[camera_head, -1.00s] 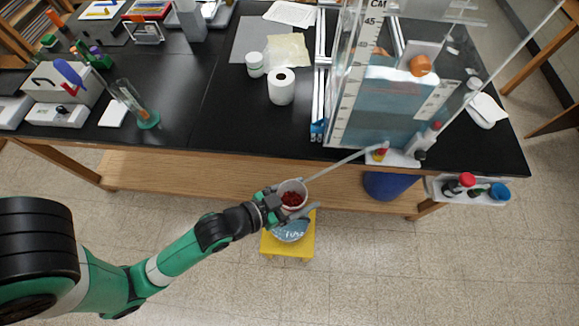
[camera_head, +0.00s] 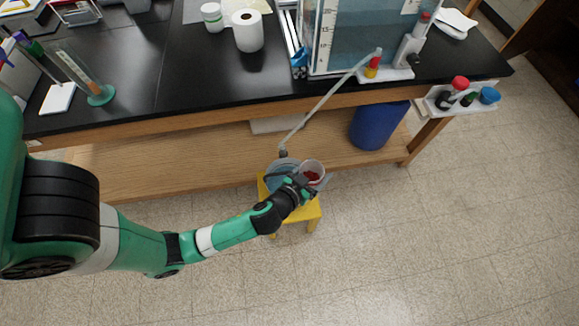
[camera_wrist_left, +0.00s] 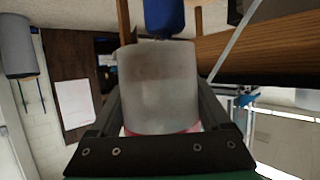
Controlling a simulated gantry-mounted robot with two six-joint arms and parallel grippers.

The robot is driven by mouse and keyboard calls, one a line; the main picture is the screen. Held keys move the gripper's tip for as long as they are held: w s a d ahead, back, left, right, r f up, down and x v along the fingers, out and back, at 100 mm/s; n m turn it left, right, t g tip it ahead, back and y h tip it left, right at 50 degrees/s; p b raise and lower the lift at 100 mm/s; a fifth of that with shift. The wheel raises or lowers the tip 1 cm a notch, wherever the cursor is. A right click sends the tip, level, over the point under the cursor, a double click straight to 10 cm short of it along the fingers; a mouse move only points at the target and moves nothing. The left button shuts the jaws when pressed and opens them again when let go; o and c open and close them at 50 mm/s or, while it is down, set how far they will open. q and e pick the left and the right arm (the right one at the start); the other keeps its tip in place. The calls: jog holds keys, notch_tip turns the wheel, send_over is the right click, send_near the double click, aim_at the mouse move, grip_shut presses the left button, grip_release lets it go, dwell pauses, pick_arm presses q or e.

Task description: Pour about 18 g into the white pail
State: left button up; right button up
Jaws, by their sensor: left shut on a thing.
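My left gripper (camera_head: 313,183) is shut around a whitish cup (camera_head: 312,165) with red contents, seen from above in the head view. In the left wrist view the cup (camera_wrist_left: 160,85) stands between the fingers as a cloudy, translucent wall, with a pink band by the gripper; its contents are not clear there. A pale pail (camera_head: 277,172) with a bluish look inside sits on a yellow stool (camera_head: 313,215). The cup is just right of the pail in the head view and hides part of it; the height between them is unclear. My right gripper is not in view.
A thin tube (camera_head: 325,105) slants from the clear tank (camera_head: 365,40) down to the pail's edge. A blue drum (camera_head: 377,125) stands under the black bench (camera_head: 200,75). A side rack with bottles (camera_head: 465,98) hangs at the bench's right end. The floor right of the stool is clear.

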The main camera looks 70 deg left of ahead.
pick_arm(q)
jog(key=w+a+f+n+y+b, duration=0.1)
jog(key=w+a+f+b, duration=0.1)
jog(key=f+b, duration=0.4)
jog(key=w+a+f+g+b, duration=0.1)
jog(key=w+a+f+b, duration=0.1)
jog(key=f+b, duration=0.5)
notch_tip(320, 180, down, 2)
jog(key=shift+a+f+n+y, duration=0.1)
jog(key=shift+a+n+y, duration=0.1)
jog(key=shift+n+y, duration=0.2)
jog(key=shift+s, duration=0.15)
